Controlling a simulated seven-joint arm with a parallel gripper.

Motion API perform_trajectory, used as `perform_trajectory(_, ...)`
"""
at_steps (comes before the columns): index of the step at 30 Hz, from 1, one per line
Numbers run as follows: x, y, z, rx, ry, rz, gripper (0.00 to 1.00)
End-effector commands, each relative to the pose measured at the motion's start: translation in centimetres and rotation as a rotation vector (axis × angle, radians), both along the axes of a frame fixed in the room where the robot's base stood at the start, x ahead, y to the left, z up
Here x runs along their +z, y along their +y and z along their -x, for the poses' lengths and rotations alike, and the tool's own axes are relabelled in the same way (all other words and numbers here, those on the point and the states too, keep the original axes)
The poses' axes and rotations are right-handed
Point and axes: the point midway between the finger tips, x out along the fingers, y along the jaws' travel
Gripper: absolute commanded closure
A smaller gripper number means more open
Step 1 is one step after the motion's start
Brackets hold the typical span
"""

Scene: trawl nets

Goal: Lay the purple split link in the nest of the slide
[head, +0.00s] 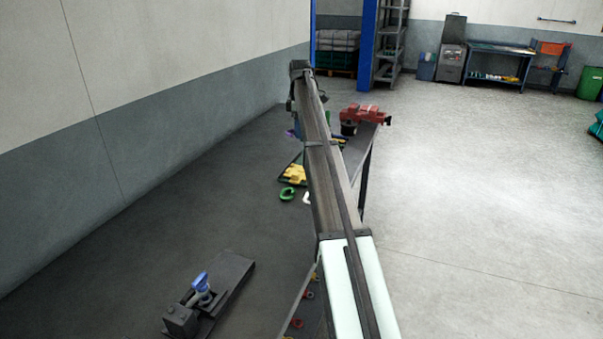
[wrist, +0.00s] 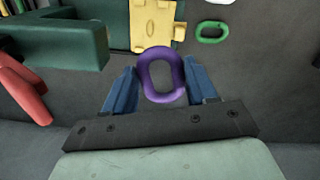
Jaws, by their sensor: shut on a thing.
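The purple split link (wrist: 178,76) is an oval ring. In the wrist view it sits between the two blue fingers of my gripper (wrist: 161,73), which is shut on it. The link is held clear in front of the jaws, with its open middle facing the camera. In the head view a small purple patch (head: 290,133) shows left of my arm; the gripper itself is mostly hidden there. A dark bench device with a blue handle (head: 202,284) stands at lower left.
A yellow plate (wrist: 152,24) and a green ring (wrist: 212,32) lie ahead of the jaws. A dark green block (wrist: 60,45) and a red bar (wrist: 22,88) are at left. A red vise-like tool (head: 362,116) stands right of my arm. The bench's left part is mostly clear.

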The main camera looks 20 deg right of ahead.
Motion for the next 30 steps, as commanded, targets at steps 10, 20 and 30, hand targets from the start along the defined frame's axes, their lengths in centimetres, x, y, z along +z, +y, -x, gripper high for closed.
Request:
perform_trajectory(10,0.8,-0.4,-1.6,-0.493,0.000,-0.016,0.89)
perform_trajectory(20,1.1,-0.7,-2.5,-0.962,0.003,-0.028,0.89)
perform_trajectory(30,1.4,-0.8,-3.1,-1.445,0.005,-0.037,0.89)
